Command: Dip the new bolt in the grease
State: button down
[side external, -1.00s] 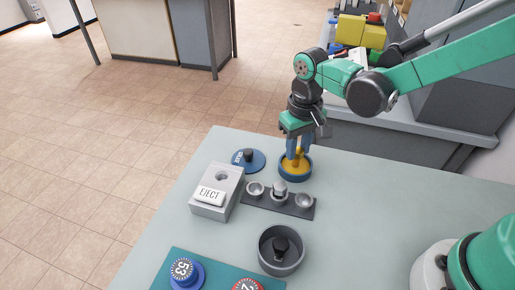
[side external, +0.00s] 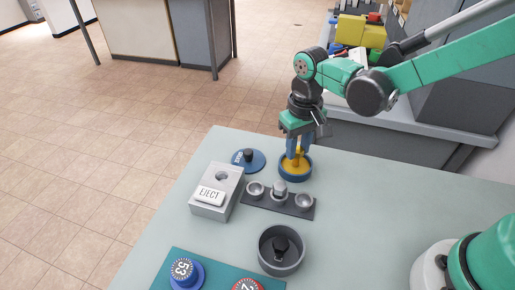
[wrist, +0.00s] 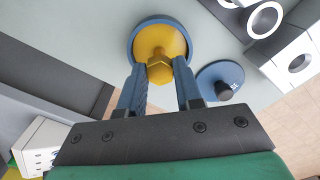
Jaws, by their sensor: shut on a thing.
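The yellow bolt (wrist: 160,70) has a hexagonal head and stands upright between my gripper's two blue fingers. It also shows in the side view (side external: 298,155). My gripper (side external: 298,150) points down and is shut on the bolt. The round blue dish (side external: 308,173) is right below, with yellow grease (wrist: 160,38) inside. The bolt's lower end is over or in the grease; the head and fingers hide how deep it reaches.
A blue lid with a dark knob (side external: 248,160) lies left of the dish. A grey bin (side external: 268,263) holds a dark piece. Numbered dials (side external: 183,272) are nearer.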

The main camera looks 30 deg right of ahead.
jog(key=shift+r, duration=3.4)
